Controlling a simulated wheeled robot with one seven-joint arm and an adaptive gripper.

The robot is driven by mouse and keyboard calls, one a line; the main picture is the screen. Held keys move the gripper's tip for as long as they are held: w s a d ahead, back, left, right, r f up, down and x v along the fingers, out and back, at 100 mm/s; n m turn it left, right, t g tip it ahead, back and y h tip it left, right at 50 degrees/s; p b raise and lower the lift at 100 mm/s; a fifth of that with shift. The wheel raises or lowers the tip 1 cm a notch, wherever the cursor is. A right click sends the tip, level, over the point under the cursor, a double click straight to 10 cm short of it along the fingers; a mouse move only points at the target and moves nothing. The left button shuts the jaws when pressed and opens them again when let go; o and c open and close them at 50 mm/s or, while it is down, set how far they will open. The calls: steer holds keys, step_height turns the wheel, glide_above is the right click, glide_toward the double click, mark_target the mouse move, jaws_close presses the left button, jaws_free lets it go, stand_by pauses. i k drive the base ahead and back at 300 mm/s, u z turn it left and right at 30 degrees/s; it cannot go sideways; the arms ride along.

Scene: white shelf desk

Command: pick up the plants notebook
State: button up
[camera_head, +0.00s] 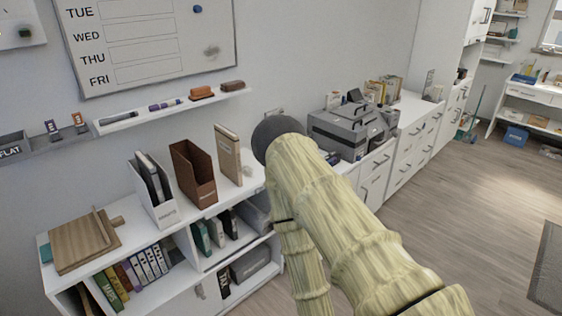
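No cover or spine readable as "plants" shows, so I cannot tell which item is the plants notebook. A tan book-like item (228,155) stands upright on top of the white shelf desk (140,235). Several coloured books (112,287) and white binders (146,264) stand in the lower left compartment. Darker upright books (207,236) stand in the middle compartment, with another dark one (224,284) below. My pale, ridged arm crosses the middle and lower right of the view and hides the desk's right end. My gripper's fingers are not visible.
A white file holder (156,199) and a brown file holder (192,174) stand on the desk top, with flat brown boards (84,242) at its left. A wall ledge (170,109) runs above. A grey printer (345,131) sits on white cabinets. Open floor (455,215) lies to the right.

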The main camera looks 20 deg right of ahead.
mark_target(227, 142)
steer(key=u, duration=0.45)
steer(key=k, duration=0.15)
steer(key=z, duration=1.8)
steer(key=i, duration=1.2)
steer(key=u, duration=0.6)
